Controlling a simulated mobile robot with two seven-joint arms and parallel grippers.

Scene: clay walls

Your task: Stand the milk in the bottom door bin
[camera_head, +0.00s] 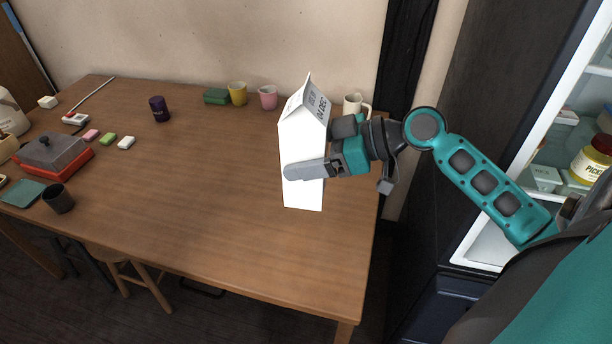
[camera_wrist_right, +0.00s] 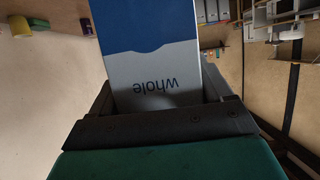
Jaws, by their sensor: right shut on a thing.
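The milk (camera_head: 303,150) is a tall white gable-top carton, upright over the right end of the wooden table in the head view. My right gripper (camera_head: 310,168) is shut on it, with one finger across its near side. I cannot tell from the head view whether its base touches the table. In the right wrist view the carton (camera_wrist_right: 150,60) shows a blue and pale face with the word "whole" between the fingers. An open fridge (camera_head: 560,150) stands at the right with lit shelves; its bottom door bin cannot be made out. My left gripper is not in view.
On the table (camera_head: 200,220) stand a white mug (camera_head: 352,106), a pink cup (camera_head: 268,97), a yellow cup (camera_head: 238,93) and a dark purple cup (camera_head: 160,109). The table's middle is clear. A stool (camera_head: 135,275) stands below.

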